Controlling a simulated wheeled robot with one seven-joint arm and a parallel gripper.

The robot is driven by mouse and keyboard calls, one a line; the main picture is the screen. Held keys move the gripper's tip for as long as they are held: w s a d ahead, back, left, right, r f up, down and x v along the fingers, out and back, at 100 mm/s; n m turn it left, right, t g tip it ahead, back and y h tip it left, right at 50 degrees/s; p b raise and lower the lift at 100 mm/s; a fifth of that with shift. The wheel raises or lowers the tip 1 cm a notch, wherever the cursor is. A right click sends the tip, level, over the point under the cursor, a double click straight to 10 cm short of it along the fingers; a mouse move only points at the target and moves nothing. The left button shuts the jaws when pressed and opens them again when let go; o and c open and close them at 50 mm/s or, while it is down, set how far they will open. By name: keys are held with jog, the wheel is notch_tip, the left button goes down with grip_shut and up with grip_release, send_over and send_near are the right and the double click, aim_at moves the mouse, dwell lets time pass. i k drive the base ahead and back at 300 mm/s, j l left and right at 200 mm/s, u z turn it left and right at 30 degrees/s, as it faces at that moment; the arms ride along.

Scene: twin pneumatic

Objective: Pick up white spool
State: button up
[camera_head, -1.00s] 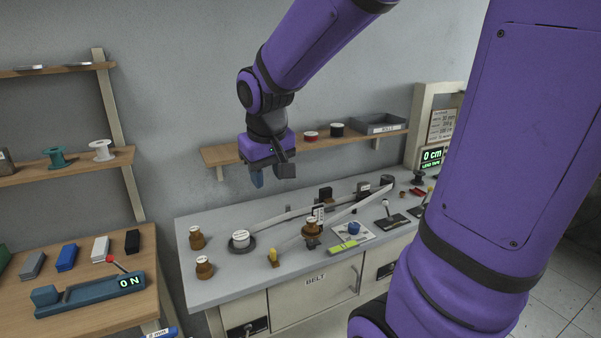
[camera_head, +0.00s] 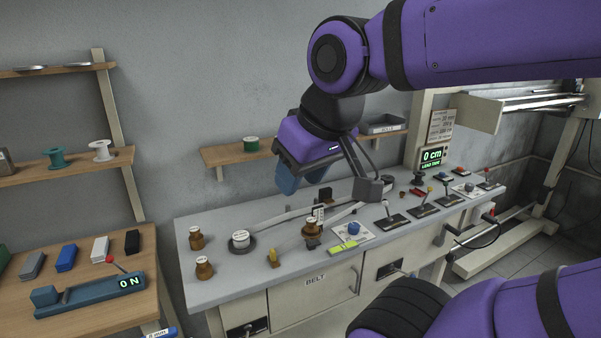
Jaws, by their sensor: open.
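The white spool (camera_head: 102,151) stands upright on the lower wooden shelf at the left, to the right of a green spool (camera_head: 57,158). My gripper (camera_head: 330,187) is over the middle of the grey bench, well to the right of the white spool and apart from it.
The grey bench (camera_head: 205,285) holds brown jars (camera_head: 204,267), a belt track and several levers. A wall shelf (camera_head: 220,156) with another green spool (camera_head: 251,144) is behind my gripper. The wooden table (camera_head: 90,325) at left holds coloured blocks and a blue gauge.

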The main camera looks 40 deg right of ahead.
aim_at(240, 239)
jog(key=i+j+z, duration=0.7)
jog(key=j+z, duration=0.2)
